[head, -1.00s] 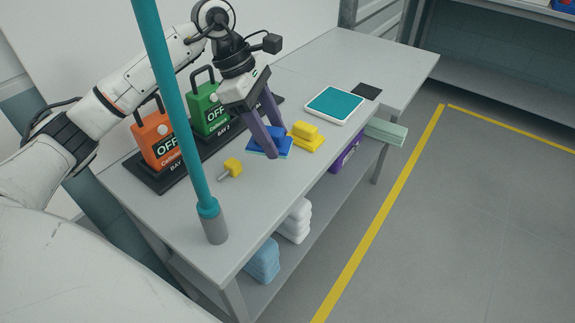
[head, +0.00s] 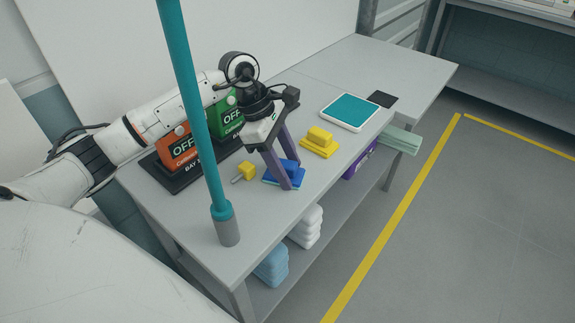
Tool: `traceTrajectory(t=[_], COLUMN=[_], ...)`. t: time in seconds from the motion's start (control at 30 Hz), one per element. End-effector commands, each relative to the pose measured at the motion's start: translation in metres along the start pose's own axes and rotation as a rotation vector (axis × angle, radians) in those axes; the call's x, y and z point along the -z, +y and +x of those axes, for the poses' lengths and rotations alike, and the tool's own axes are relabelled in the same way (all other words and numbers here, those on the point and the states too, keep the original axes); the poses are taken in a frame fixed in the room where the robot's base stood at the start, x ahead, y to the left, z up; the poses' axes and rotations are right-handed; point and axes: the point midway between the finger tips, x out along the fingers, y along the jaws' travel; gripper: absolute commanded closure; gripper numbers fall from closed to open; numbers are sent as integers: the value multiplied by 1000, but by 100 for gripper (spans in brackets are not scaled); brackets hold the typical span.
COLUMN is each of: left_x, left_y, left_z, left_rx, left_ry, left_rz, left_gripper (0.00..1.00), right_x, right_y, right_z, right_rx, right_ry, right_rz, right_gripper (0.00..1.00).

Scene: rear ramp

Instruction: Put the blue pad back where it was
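The blue pad (head: 271,178) is a flat blue piece with a raised block on top. It lies on or just above the grey table near its front edge, beside a small yellow knob-like piece (head: 247,170). My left gripper (head: 289,176) points down over it, with its purple fingers on either side of the raised block. It appears shut on the block; the fingers hide part of the pad. A similar yellow pad (head: 318,141) stands farther along the table, apart from the blue one. My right gripper is not in view.
An orange box (head: 178,150) and a green box (head: 229,122) marked OFF stand at the back. A teal post (head: 196,110) rises at the near end. A teal-topped white tray (head: 351,112) and a dark square (head: 382,99) lie farther along. Folded cloths (head: 272,264) sit on the shelf below.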

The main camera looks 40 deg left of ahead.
Motion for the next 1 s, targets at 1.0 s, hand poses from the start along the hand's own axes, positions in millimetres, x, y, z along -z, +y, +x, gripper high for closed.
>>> traceTrajectory(t=[1.0], left_x=[-1], left_y=[1], left_z=[-107], left_rx=[-3], left_ry=[0], left_rz=[-1], left_gripper=[35], right_x=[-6], right_y=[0], right_z=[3], right_rx=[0], right_ry=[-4], right_rz=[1], right_gripper=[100])
